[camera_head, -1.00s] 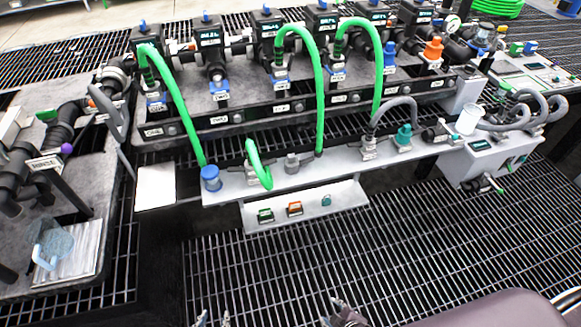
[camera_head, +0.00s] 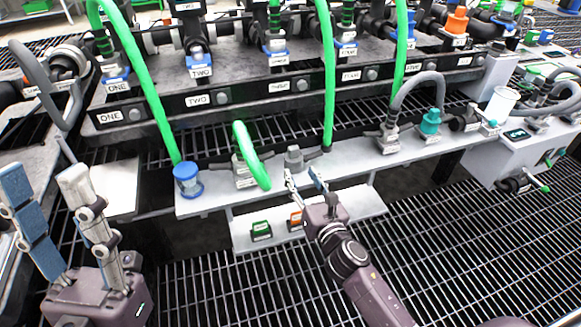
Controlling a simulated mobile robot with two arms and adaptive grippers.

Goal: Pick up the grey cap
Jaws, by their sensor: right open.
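The grey cap (camera_head: 294,157) stands upright on the light grey shelf (camera_head: 345,163), between the short looped green hose and a tall green hose. My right gripper (camera_head: 302,175) is open and empty just in front of the cap, its fingertips close to the cap's near side. I cannot tell whether they touch it. My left gripper (camera_head: 45,176) is at the lower left, pointing up, with its fingers wide apart and nothing between them.
A blue cap (camera_head: 187,180) stands on the shelf's left end. A short green hose (camera_head: 248,155) rises left of the grey cap. A teal cap (camera_head: 430,122) and a white cup (camera_head: 501,104) are to the right. Small labelled blocks sit on the lower ledge (camera_head: 350,203).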

